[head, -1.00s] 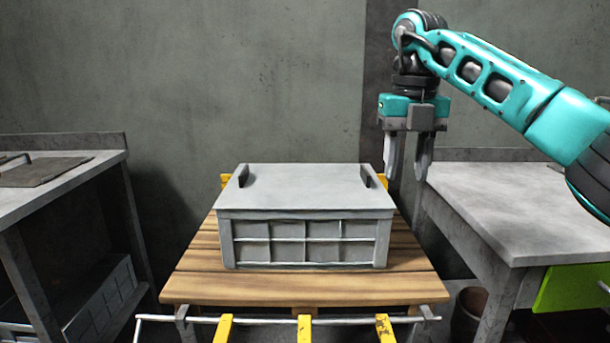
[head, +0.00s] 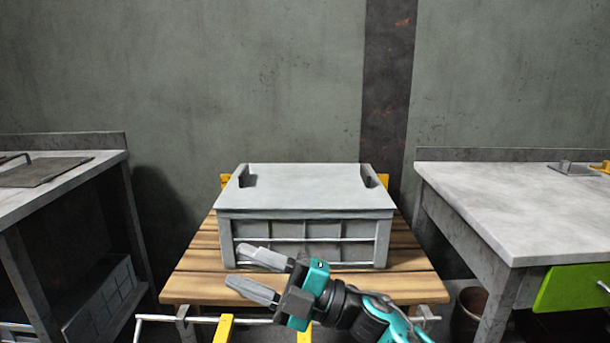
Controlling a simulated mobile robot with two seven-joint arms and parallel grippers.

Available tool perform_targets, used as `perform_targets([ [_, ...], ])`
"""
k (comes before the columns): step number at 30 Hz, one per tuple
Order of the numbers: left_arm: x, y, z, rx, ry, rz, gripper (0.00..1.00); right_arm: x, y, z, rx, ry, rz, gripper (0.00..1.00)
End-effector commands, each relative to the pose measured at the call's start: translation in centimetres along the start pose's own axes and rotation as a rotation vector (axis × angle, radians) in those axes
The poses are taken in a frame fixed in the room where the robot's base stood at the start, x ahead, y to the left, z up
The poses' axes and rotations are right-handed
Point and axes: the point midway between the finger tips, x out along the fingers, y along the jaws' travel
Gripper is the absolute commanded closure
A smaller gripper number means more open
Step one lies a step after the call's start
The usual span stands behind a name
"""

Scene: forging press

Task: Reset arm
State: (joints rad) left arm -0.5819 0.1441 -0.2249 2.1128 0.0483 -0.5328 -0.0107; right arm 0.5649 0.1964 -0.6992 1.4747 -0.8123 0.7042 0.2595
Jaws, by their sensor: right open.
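My right gripper (head: 258,274) is low in the middle of the head view, in front of the grey lidded box. Its two grey fingers point left and are spread apart with nothing between them. My teal and black right arm comes in from the bottom edge. The grey box (head: 306,190) sits on a wooden slatted pallet table (head: 200,288). The gripper hides part of the box's front and of the table's front edge. My left gripper is not in view.
A grey workbench (head: 530,205) with a green drawer (head: 572,288) stands at the right. A grey bench (head: 75,185) with a metal plate (head: 40,172) on top stands at the left. A brown bin (head: 470,308) is under the right bench. The space above the box is clear.

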Motion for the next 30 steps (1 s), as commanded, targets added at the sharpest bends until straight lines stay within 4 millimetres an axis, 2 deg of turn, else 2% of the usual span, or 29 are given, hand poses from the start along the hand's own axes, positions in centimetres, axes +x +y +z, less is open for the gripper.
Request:
perform_targets([
  [5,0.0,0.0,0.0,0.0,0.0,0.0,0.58,-5.3,-1.1,1.9,0.253,-0.305,0.278,0.57],
  [8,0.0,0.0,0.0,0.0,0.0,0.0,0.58,-9.4,-2.7,3.0,0.402,-0.495,0.391,0.57],
  [13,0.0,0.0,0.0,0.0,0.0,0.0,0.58,-17.5,-7.6,3.2,0.669,-0.831,0.511,0.57],
  [18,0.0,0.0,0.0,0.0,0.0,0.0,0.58,-24.6,-13.2,0.8,0.912,-1.114,0.544,0.57],
  [21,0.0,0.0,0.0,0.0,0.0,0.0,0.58,-27.6,-16.0,-1.2,1.032,-1.242,0.538,0.57],
  [26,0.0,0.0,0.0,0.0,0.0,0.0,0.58,-31.5,-19.7,-5.3,1.208,-1.414,0.503,0.57],
  [27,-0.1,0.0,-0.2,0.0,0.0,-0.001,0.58,-32.1,-20.2,-6.4,1.244,-1.449,0.493,0.57],
  [28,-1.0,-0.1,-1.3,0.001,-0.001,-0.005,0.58,-31.5,-18.6,-6.3,1.229,-1.44,0.498,0.57],
  [30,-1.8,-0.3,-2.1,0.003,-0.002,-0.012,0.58,-31.3,-17.5,-6.6,1.22,-1.442,0.501,0.57],
])
